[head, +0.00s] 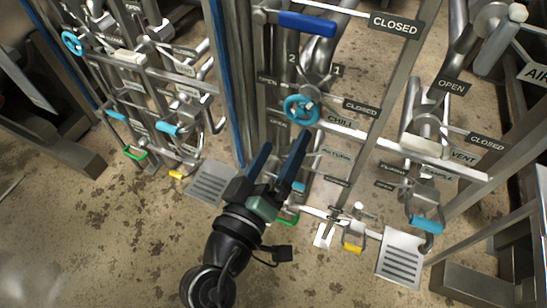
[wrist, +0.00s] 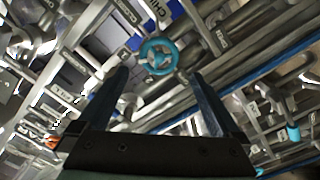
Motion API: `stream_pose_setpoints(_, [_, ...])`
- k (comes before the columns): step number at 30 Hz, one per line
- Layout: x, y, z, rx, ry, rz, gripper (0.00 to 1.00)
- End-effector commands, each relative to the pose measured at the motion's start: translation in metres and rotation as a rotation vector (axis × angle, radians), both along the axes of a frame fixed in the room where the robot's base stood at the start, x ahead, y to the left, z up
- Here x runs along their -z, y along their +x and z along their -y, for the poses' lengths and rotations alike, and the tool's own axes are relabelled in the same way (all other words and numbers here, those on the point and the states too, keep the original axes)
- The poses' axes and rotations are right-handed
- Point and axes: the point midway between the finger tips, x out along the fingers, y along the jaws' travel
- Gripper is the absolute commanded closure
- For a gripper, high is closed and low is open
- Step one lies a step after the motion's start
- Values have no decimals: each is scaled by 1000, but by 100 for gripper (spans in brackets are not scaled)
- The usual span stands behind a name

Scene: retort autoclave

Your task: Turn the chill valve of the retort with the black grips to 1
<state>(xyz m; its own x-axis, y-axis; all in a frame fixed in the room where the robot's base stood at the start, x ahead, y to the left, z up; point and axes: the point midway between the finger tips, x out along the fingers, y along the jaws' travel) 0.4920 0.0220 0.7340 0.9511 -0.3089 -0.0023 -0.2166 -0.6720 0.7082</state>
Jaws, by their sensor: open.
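A blue chill valve handwheel (head: 301,109) sits on the near pipe rack, beside a CHILL label (head: 340,122). Plates marked 2 (head: 292,58) and 1 (head: 337,70) stand above it. The wheel's setting is too small to tell. My gripper (head: 283,140) is open and empty, just below the wheel in the head view, with its fingers pointing up toward it. In the wrist view the wheel (wrist: 158,56) shows between and beyond the spread fingertips (wrist: 158,74), apparently apart from them. I see no black grips; a lever above has a blue grip (head: 307,23).
Another rack at left has a similar blue wheel (head: 72,43). A VENT lever with a white grip (head: 421,145), a light-blue handle (head: 426,224) and a yellow handle (head: 352,248) stand near. Pipes and label plates crowd the wheel. Open floor (head: 110,235) lies at lower left.

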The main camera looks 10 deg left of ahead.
Motion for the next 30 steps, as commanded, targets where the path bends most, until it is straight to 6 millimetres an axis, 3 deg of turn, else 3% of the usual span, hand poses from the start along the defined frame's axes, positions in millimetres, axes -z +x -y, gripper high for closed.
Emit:
stream_pose_setpoints(7, [0, -24, -8, -1, 0, -1, 0])
stream_pose_setpoints(25, [0, -26, -9, 0, 0, 0, 0])
stream_pose_setpoints(28, [-12, -20, -6, 0, 27, 25, 0])
stream_pose_setpoints(30, [-32, -9, -2, -6, 75, 68, 0])
